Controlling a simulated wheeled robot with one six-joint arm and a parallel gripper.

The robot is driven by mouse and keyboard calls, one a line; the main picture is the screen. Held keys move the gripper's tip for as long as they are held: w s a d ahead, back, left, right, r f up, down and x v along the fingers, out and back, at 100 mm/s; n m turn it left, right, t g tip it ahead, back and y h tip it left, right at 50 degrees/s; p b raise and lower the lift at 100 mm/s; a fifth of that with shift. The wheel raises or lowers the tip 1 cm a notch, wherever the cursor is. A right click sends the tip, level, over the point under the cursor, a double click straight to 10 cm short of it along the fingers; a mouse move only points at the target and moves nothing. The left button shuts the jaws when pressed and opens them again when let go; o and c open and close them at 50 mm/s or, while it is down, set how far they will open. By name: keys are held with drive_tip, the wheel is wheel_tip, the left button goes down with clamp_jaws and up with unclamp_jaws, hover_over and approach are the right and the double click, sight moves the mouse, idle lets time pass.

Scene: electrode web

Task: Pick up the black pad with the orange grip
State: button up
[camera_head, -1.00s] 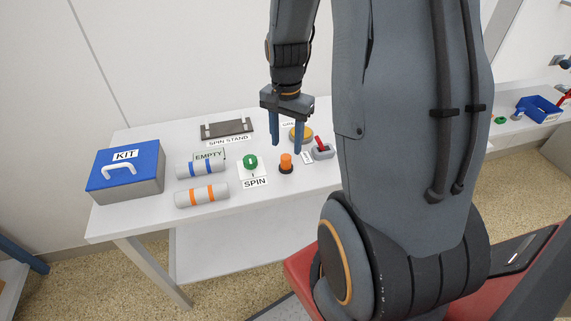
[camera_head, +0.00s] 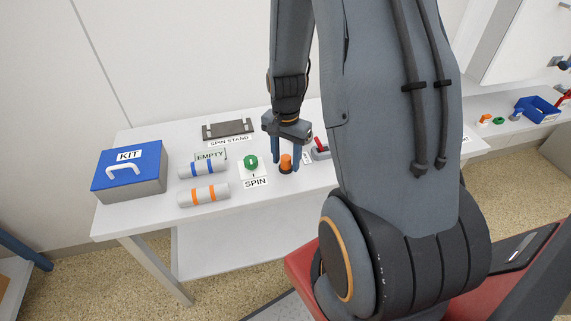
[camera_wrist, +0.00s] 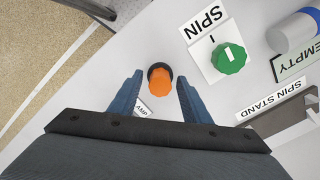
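The black pad with the orange grip (camera_head: 286,163) stands upright on the white table, to the right of the green knob. In the wrist view its orange top (camera_wrist: 159,80) shows with a thin black rim, centred between and just beyond the fingertips. My gripper (camera_head: 288,160) is open above and around the pad's place, its blue fingers spread on either side in the head view. In the wrist view my gripper (camera_wrist: 160,84) has a clear gap between each finger and the grip. I cannot tell the exact height of the fingertips over the table.
The green knob (camera_head: 251,162) on its SPIN card is close at the left. A red-handled device (camera_head: 320,149) is close at the right. Striped cylinders (camera_head: 204,194), a blue-lidded KIT box (camera_head: 129,171) and a dark spin stand (camera_head: 228,129) are farther left.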

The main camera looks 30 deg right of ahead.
sight(286, 157)
drive_tip(key=c, duration=0.9)
drive_tip(key=shift+r, duration=0.2)
drive_tip(key=shift+c, duration=0.2)
wheel_tip(286, 157, up, 8)
drive_tip(key=shift+r+b, duration=0.15)
drive_tip(key=shift+b, duration=0.7)
drive_tip(key=shift+r, duration=0.7)
drive_tip(key=shift+o, duration=1)
drive_tip(key=shift+c, duration=0.5)
